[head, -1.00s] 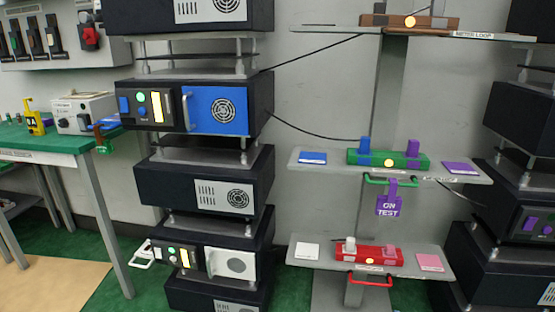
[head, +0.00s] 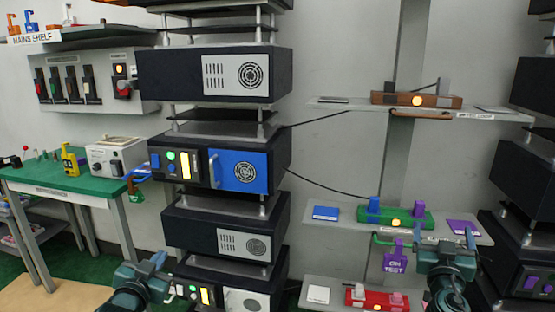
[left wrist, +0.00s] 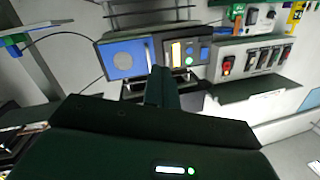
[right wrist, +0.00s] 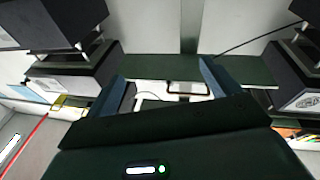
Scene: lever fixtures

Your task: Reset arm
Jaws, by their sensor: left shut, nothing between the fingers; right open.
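Lever fixtures stand on the right shelves in the head view. A brown fixture (head: 390,99) with an amber light and a dark slanted lever is on top. A green fixture (head: 405,216) with blue and purple blocks is below it, a purple "ON TEST" tag (head: 396,258) hanging under it. A red fixture (head: 375,301) is lowest. My left gripper (head: 159,262) is shut and empty, in front of the lower rack; its fingers also show in the left wrist view (left wrist: 162,84). My right gripper (head: 447,246) is open and empty, in front of the green fixture's shelf; it also shows in the right wrist view (right wrist: 163,82).
A rack of black units with a blue-fronted unit (head: 240,171) stands in the middle. A green-topped bench (head: 75,183) and a wall switch panel (head: 70,103) are at left. Another black rack (head: 530,170) is at the right edge. Cables run from the rack to the shelves.

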